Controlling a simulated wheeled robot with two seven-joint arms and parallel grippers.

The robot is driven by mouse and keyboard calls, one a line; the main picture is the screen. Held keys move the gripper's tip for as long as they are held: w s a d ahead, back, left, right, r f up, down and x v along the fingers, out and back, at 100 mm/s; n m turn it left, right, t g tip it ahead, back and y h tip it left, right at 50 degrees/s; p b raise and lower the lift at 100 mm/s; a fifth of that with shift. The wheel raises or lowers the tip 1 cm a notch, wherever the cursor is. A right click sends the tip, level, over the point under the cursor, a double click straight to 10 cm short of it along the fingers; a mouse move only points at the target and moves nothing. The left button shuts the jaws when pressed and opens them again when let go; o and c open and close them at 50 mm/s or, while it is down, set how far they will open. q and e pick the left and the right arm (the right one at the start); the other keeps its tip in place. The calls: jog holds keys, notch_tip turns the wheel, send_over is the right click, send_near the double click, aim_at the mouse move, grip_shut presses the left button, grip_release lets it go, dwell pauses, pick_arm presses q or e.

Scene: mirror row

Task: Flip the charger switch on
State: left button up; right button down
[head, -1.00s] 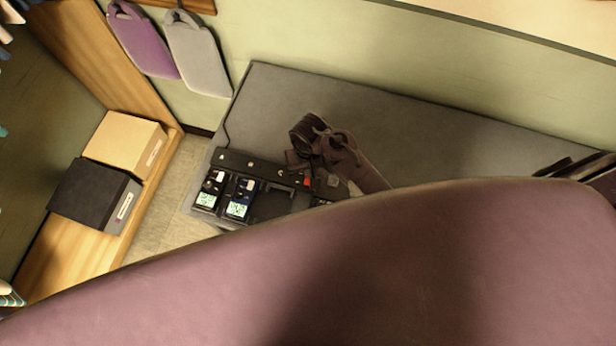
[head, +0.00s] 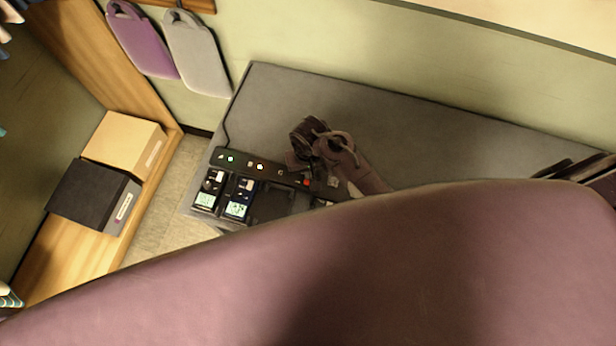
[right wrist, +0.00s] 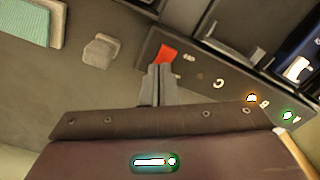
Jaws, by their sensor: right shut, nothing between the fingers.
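The black charger (head: 270,168) lies on the grey bench, with its bar along the back and two battery units with lit displays in its left bays. Its red switch (head: 306,183) is near the right end of the bar. The switch shows large in the right wrist view (right wrist: 166,54). My right gripper (right wrist: 158,72) is shut and empty, its tips at the near edge of the red switch, touching or almost touching. A green light (head: 231,159) and an orange light (head: 260,167) glow on the bar. My left gripper is out of view.
A purple pad (head: 145,42) and a grey pad (head: 195,52) hang on the wall. Two boxes sit on the wooden shelf at left. A large mauve part of mine hides the foreground.

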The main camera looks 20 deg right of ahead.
jog(key=shift+r+p, duration=1.25)
jog(key=shift+p, duration=0.05)
jog(key=shift+r, duration=2.15)
